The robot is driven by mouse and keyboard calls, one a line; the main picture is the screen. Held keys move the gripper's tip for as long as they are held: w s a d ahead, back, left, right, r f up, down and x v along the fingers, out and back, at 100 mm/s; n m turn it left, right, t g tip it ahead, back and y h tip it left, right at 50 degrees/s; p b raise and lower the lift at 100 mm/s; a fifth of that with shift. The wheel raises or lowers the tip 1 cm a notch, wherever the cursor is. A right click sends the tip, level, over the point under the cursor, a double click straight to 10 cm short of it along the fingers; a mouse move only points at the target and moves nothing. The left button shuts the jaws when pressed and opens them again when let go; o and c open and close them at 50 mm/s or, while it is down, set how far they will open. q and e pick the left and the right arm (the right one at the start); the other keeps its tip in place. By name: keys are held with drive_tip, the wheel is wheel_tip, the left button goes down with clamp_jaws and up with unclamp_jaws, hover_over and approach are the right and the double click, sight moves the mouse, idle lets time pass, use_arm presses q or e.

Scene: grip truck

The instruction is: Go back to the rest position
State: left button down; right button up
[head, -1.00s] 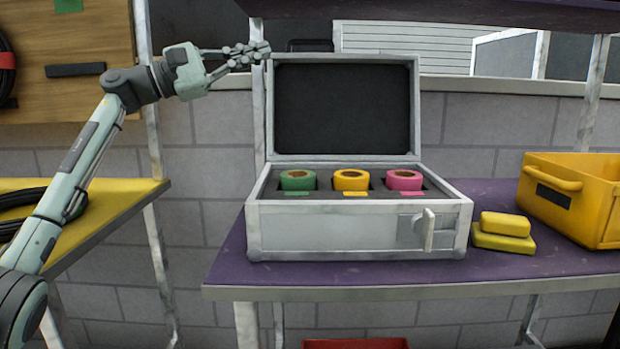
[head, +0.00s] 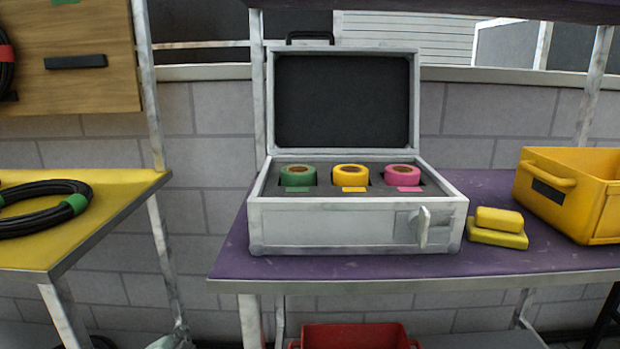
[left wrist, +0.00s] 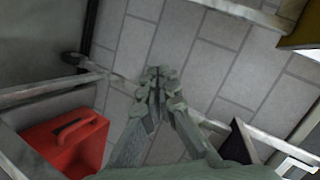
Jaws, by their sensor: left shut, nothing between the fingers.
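My left gripper (left wrist: 158,88) shows in the left wrist view with its fingers together and nothing between them. Grey tiles or bricks lie behind it. The left arm no longer stands in the upper left of the head view, and only a small pale piece at the bottom edge there may be part of it. My right gripper is in neither view. The open silver case (head: 350,228) stands on the purple shelf (head: 480,262) with its lid up. It holds a green tape roll (head: 297,175), a yellow one (head: 350,176) and a pink one (head: 402,175).
Yellow blocks (head: 497,228) and a yellow bin (head: 580,205) stand right of the case. A black cable coil (head: 45,187) lies on the yellow shelf (head: 110,205). A red box (head: 355,337) is below; a red container (left wrist: 65,145) shows in the left wrist view.

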use_arm(q)
drive_tip(key=s+f+n+g, duration=0.3)
drive_tip(key=s+f, duration=0.2)
drive_tip(key=s, duration=0.5)
drive_tip(key=s+f+n+g, duration=0.3)
drive_tip(key=s+f, duration=0.3)
drive_tip(key=s, duration=0.4)
drive_tip(key=s+d+f+n+g+h, duration=0.1)
drive_tip(key=s+f+g, duration=0.3)
drive_tip(key=s, duration=0.6)
drive_tip(key=shift+s+f+n+p, duration=0.3)
drive_tip(key=shift+f+n+p, duration=0.15)
drive_tip(key=shift+f+n, duration=0.35)
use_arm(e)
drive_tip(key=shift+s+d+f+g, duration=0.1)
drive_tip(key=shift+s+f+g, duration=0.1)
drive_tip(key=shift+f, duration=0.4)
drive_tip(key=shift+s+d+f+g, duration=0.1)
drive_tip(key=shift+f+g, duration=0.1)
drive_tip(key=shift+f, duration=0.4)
